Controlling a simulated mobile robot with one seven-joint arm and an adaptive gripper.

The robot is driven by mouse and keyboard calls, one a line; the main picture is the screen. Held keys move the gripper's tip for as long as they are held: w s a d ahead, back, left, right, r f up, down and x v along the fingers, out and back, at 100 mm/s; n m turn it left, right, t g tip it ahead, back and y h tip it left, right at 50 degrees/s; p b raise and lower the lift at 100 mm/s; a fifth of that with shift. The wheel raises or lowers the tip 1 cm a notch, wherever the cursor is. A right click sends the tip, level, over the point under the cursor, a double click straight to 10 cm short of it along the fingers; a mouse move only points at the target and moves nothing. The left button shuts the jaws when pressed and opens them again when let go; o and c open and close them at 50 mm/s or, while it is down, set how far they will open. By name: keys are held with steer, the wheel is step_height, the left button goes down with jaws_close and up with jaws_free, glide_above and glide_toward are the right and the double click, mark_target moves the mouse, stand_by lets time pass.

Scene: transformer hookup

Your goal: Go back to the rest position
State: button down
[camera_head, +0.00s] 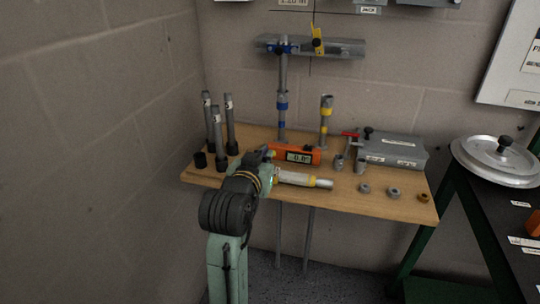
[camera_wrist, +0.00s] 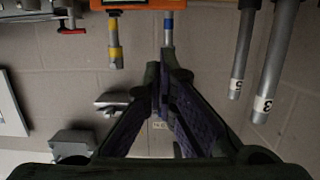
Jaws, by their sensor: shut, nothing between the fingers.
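My gripper (camera_head: 267,154) is above the front left part of the wooden table, in front of an orange digital level (camera_head: 298,155). In the wrist view my gripper (camera_wrist: 164,80) has its fingers together, with nothing held between them. The wrist picture is upside down. The orange level (camera_wrist: 140,4) shows at its top edge. No marked rest position is in view.
A blue-banded pipe (camera_head: 282,104) and a yellow-banded pipe (camera_head: 325,122) stand upright behind. Several dark pipes (camera_head: 230,122) stand at the left by the wall. A pale yellow-banded tube (camera_head: 305,180) is right of my gripper. A grey box (camera_head: 398,151) sits right.

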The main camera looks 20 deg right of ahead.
steer(key=shift+v, duration=0.75)
steer(key=shift+r, duration=0.1)
